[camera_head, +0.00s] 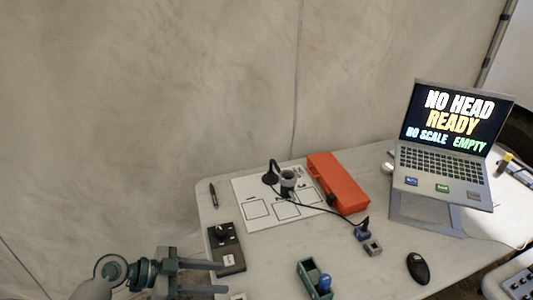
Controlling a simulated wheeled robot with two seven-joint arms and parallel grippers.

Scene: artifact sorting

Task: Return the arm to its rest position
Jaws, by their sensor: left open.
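My left gripper (220,277) comes in from the lower left of the head view. Its two fingers point right and stand apart, with nothing between them. It is in front of the table's near left edge, just below a dark box with a knob (227,248). My right gripper is not in view.
The pale table (380,265) holds a white board with printed squares (257,209), a black stand, an orange case (338,183), a green tray (314,280), small blue and grey blocks, a black mouse (418,268) and a laptop (441,170) on a riser. A cable crosses the middle.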

